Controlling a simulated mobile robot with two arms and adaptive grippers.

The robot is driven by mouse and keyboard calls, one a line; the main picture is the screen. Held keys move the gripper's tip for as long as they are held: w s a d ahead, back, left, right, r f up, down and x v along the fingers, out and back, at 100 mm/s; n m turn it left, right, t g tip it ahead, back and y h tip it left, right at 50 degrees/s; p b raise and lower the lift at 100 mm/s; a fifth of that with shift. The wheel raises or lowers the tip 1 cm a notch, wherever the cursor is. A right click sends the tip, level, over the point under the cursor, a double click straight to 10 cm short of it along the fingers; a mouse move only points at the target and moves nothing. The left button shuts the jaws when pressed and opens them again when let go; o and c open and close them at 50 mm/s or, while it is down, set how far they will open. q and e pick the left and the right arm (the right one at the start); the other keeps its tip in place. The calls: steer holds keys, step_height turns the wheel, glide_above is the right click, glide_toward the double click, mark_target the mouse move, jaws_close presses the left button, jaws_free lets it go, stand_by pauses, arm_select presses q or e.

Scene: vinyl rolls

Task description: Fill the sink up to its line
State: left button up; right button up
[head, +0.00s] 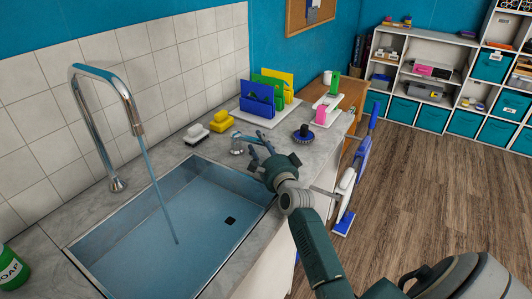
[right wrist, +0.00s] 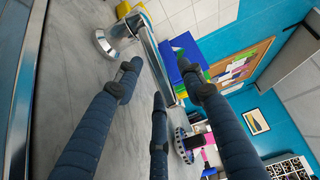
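The sink (head: 262,205) is a steel basin set in a grey counter. A blue-tinted stream of water (head: 158,190) runs from the tall chrome tap (head: 104,75) into it. Bluish water (head: 150,245) covers the bottom, and a dark square drain (head: 230,220) shows through. I cannot make out a fill line. A chrome handle (head: 237,146) stands on the counter behind the sink's far end; it also shows in the right wrist view (right wrist: 105,43). My right gripper (head: 258,145) is open and empty, just right of the handle and apart from it. My left gripper is out of view.
Yellow (head: 221,121) and pale (head: 196,133) sponges lie left of the handle. A round dark brush (head: 304,134) and a rack with blue, green and yellow pieces (head: 258,98) stand behind. A green soap container (head: 12,270) is at the near left. Wood floor lies right.

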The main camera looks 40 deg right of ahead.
steer(key=v, duration=1.1)
steer(key=shift+s+r, duration=0.1)
steer(key=shift+s, duration=0.05)
stand_by(0.5)
